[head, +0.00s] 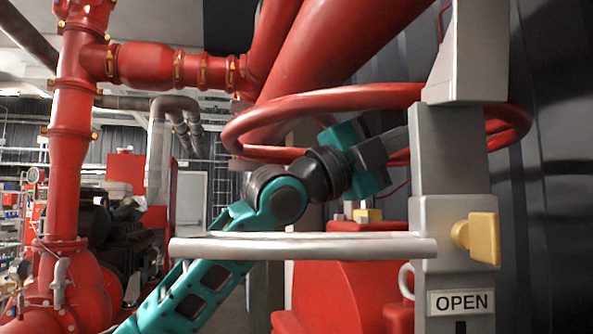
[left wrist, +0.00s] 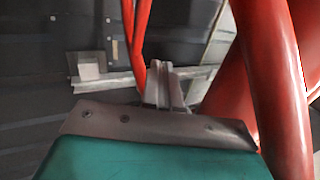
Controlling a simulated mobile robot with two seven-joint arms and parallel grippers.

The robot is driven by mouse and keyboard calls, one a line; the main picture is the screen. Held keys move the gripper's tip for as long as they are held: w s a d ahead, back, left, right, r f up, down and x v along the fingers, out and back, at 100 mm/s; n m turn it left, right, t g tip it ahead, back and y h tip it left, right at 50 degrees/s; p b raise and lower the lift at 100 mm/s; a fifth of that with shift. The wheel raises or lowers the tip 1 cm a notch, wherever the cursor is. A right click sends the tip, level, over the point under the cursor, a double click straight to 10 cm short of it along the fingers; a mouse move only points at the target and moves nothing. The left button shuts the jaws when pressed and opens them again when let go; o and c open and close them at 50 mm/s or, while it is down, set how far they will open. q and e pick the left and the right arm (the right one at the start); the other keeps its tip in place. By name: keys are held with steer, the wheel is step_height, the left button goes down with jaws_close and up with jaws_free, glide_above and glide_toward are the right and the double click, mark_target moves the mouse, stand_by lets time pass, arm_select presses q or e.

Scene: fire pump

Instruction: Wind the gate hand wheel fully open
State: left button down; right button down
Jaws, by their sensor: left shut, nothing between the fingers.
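The red hand wheel (head: 330,97) shows in the head view as a wide ring seen nearly edge-on, partly hidden by the grey post (head: 452,220). The post bears a plate reading OPEN (head: 460,302). My left gripper (head: 397,143) is shut and empty. It overlaps the wheel's ring opening and covers part of its lower arc; I cannot tell whether it touches the rim. In the left wrist view the closed fingers (left wrist: 165,86) are beside a thin red curved bar (left wrist: 143,35), and a thick red tube (left wrist: 270,80) stands at right. My right gripper is not in view.
A pale horizontal bar (head: 300,246) runs across my left arm to the post, which carries a yellow knob (head: 478,238). Large red pipes (head: 340,45) lie behind the wheel. A red pipe column (head: 70,140) stands at left. A dark panelled wall (head: 555,200) is at right.

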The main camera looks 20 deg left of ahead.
arm_select(q)
steer(key=b+v, duration=0.3)
steer(key=v, duration=1.1)
steer(key=shift+a, duration=0.2)
